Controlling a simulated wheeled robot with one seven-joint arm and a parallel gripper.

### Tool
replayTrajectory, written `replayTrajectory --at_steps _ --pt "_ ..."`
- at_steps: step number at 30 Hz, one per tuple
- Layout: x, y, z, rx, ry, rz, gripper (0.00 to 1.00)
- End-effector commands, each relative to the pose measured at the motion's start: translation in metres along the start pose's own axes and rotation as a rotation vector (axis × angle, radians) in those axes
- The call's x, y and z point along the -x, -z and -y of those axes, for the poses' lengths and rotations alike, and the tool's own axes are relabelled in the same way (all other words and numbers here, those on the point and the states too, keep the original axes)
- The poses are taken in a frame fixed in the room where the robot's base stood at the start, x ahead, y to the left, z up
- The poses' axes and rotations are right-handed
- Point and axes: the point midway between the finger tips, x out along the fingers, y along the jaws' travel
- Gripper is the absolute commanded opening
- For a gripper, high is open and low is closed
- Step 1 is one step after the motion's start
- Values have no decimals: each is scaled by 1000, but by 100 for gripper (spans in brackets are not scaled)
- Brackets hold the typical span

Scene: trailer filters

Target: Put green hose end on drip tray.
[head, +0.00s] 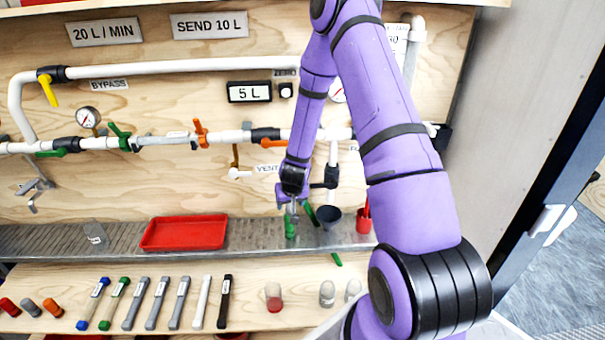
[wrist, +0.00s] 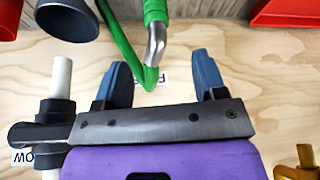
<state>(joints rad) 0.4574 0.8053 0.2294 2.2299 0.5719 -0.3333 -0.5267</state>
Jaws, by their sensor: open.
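The green hose end (head: 290,227) stands on the grey metal ledge below the pipe board. In the wrist view it is a green sleeve (wrist: 155,10) with a bent metal spout (wrist: 156,42). A thinner green hose (wrist: 120,40) runs beside it. My gripper (head: 290,207) is just above the hose end. In the wrist view my gripper (wrist: 160,65) has its blue fingers apart, and the spout shows in the gap between them. I see no finger touching it; the exact depth is unclear. The red drip tray (head: 185,232) lies empty on the ledge, left of the hose end.
A dark funnel (head: 328,215) stands right of the hose end, with a red object (head: 363,217) beyond it. Pipes and a dark valve (head: 325,178) are close to my wrist. The ledge (head: 260,238) is bare between tray and hose end. Several tools lie on the lower shelf.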

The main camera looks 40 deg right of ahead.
Motion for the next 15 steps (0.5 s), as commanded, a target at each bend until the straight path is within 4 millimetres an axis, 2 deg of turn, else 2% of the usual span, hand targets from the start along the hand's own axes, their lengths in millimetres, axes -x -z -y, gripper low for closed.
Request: replayTrajectory --at_steps 6,15 --pt "70 31 24 55 63 -34 65" --pt "166 48 52 129 132 -52 65"
